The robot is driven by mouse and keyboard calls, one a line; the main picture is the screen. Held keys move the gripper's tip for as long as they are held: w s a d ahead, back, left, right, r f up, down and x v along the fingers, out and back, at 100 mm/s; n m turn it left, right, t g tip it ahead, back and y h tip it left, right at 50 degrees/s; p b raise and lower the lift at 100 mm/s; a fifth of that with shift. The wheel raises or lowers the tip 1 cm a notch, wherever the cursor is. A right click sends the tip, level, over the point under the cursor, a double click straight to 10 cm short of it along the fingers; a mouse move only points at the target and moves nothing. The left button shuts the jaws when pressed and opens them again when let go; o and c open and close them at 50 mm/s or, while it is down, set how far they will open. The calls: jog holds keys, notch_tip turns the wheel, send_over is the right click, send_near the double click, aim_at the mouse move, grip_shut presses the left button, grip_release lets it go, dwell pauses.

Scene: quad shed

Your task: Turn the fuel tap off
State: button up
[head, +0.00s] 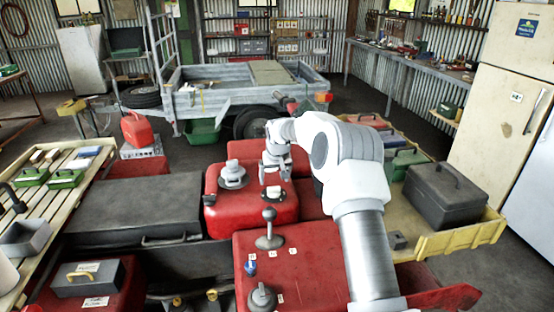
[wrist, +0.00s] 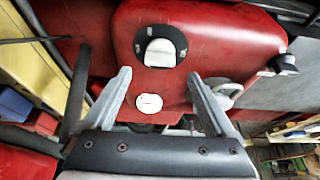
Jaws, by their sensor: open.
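What looks like the fuel tap (head: 273,192) is a pale handle on a round black plate, set in the red bodywork near the middle of the head view. In the wrist view the tap (wrist: 160,53) shows its blocky handle, with small light marks on the plate's rim too small to read. My gripper (head: 276,174) is close above it, pointing down. In the wrist view my gripper (wrist: 160,75) is open and empty, its fingertips spread to either side just below the handle. I see no contact with the tap.
A grey lever (head: 269,231), a blue key-like piece (head: 250,266) and a grey knob (head: 262,297) stand nearer. A white disc (wrist: 149,103) lies near the tap.

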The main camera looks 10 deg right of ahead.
jog(key=v, duration=1.2)
jog(key=shift+r, duration=0.2)
jog(key=shift+s+r, duration=0.1)
jog(key=s+r+h, duration=0.1)
jog(key=s+r, duration=0.5)
jog(key=s, duration=0.5)
jog(key=s+r, duration=0.6)
jog(key=s, duration=0.4)
jog(key=s+f, duration=0.2)
jog(key=s, duration=0.9)
jog(key=s+f+t+y, duration=0.1)
jog(key=s+f, duration=0.2)
jog(key=s, duration=0.9)
